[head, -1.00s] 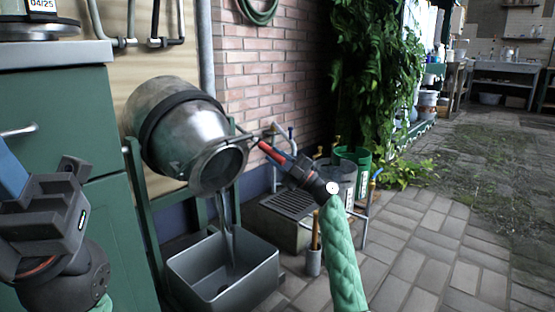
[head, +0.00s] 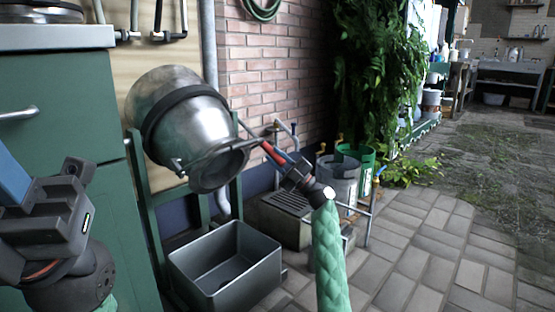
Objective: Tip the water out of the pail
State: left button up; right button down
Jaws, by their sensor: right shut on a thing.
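The pail (head: 190,115), a big silver metal vessel with a dark band, hangs tilted in a green stand at left. Its dark mouth faces down and right, above a grey rectangular basin (head: 258,280). No water stream shows at the mouth. My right gripper (head: 263,143) is beside the mouth, shut on the pail's handle, a thin dark bar by the rim. Its fingertips are small in view. My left gripper (head: 45,215) is at the left edge, apart from the pail; its fingers are not clear. I cannot tell the water left inside the pail.
A green cabinet (head: 60,110) stands at left. A low slatted box (head: 285,222), a grey bucket (head: 338,180) and a green bucket (head: 362,160) stand right of the basin. Pipes run along the brick wall (head: 270,80). Paving (head: 440,250) at right is clear.

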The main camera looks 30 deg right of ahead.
jog(key=shift+f, duration=0.1)
jog(key=c, duration=1.2)
grip_release()
jog(key=shift+c, duration=0.2)
jog(key=shift+d, duration=0.1)
jog(key=shift+s+d+f+p, duration=0.15)
jog(key=shift+s+d+p, duration=0.05)
jog(key=shift+p, duration=0.1)
jog(key=p+v, duration=0.2)
jog(key=v, duration=0.5)
jog(key=shift+p, duration=0.4)
jog(key=shift+f, duration=0.1)
